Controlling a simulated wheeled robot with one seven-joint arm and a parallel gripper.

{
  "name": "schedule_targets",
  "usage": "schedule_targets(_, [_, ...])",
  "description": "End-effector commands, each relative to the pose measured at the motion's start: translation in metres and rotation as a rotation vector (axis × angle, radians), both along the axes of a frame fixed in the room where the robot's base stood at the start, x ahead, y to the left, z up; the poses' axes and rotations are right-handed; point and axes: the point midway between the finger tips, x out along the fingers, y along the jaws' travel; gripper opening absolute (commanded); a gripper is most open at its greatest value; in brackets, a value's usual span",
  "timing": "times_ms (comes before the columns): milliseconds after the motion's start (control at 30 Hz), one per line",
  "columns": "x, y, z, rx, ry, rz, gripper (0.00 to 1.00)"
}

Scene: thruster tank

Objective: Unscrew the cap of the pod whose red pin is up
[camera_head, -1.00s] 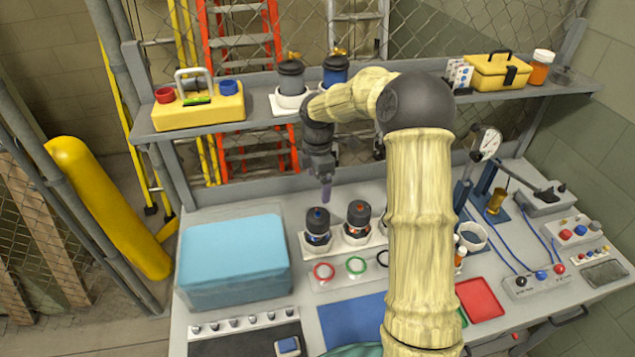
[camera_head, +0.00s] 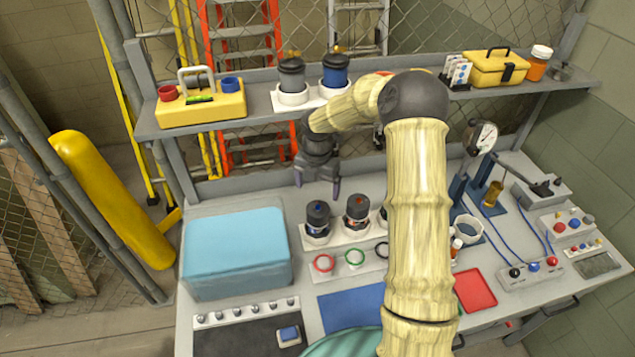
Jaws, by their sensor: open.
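A row of dark-capped pods stands in white holders on the bench. The left pod (camera_head: 318,215) has a small bluish mark on its cap. The middle pod (camera_head: 357,209) has a small red mark on top, which looks like a red pin. A third pod (camera_head: 384,212) is mostly hidden behind my arm. My gripper (camera_head: 318,186) points down, with its two fingers spread apart and empty. In the picture it is just above the left pod. It touches no cap that I can see, and its exact height and depth are hard to tell.
Coloured rings (camera_head: 354,258) lie in front of the pods. A blue box (camera_head: 237,250) stands left of them. The shelf (camera_head: 430,97) behind holds two more canisters (camera_head: 335,72) and a yellow toolbox (camera_head: 497,72). A dial gauge (camera_head: 482,138) stands at the right.

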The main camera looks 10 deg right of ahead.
Motion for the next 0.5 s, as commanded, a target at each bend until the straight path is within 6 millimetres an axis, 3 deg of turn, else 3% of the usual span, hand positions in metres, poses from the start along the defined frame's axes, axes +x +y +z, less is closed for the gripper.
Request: schedule_targets(500, [-0.002, 0.001, -0.079, 0.0, 0.004, 0.001, 0.9])
